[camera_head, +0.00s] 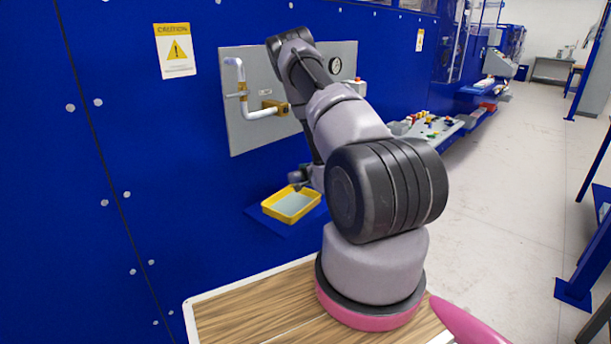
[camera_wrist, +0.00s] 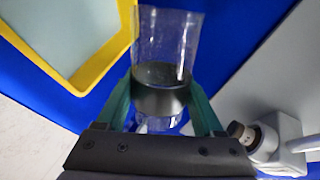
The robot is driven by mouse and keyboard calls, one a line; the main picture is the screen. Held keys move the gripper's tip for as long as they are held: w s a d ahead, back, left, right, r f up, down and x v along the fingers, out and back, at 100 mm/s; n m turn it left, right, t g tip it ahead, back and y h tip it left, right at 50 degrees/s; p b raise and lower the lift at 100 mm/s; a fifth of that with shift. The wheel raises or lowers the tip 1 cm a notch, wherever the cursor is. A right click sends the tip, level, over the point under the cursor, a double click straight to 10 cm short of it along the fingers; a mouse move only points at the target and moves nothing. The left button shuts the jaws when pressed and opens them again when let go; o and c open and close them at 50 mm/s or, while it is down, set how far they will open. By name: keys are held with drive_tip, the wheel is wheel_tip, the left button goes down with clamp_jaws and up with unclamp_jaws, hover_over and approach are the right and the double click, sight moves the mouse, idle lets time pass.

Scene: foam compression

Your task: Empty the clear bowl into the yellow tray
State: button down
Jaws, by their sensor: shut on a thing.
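The clear bowl (camera_wrist: 166,45) looks like a transparent, tall-sided vessel in the wrist view. My gripper (camera_wrist: 160,97) is shut on it, with a green finger on either side. A dark grey band shows low in the bowl; I cannot tell whether it is contents or the bowl's base. The yellow tray (camera_wrist: 98,68) is at upper left in the wrist view, beside the bowl, with a pale grey floor. In the head view the yellow tray (camera_head: 277,214) sits on a blue ledge, and my gripper (camera_head: 302,180) is just above its far right side. The bowl is not clear there.
A grey wall panel (camera_head: 240,120) with a white pipe (camera_head: 262,115) and a gauge (camera_head: 335,65) stands behind the tray. A pipe fitting (camera_wrist: 245,133) is close to my gripper at lower right. A blue wall (camera_head: 110,180) borders the left. The tray's visible floor looks bare.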

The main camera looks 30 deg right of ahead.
drive_tip(key=shift+d+r+m+y, duration=0.2)
drive_tip(key=shift+r+m+y, duration=0.15)
drive_tip(key=shift+m, duration=0.25)
drive_tip(key=shift+r+m+y, duration=0.3)
drive_tip(key=shift+m+y, duration=0.15)
drive_tip(key=shift+m, duration=0.15)
drive_tip(key=m+y, duration=0.1)
drive_tip(key=r+m+y, duration=0.1)
drive_tip(key=m, duration=0.1)
drive_tip(key=r+m+t+y, duration=0.1)
drive_tip(key=shift+m, duration=0.4)
drive_tip(key=m+y, duration=0.1)
drive_tip(key=r+m+y, duration=0.1)
drive_tip(key=m, duration=0.1)
drive_tip(key=shift+t, duration=0.4)
drive_tip(key=m, duration=0.1)
drive_tip(key=r+m+t, duration=0.1)
drive_tip(key=m, duration=0.1)
drive_tip(key=m+y, duration=0.1)
drive_tip(key=shift+a+r+m+t, duration=0.2)
drive_tip(key=shift+r+m+t, duration=0.2)
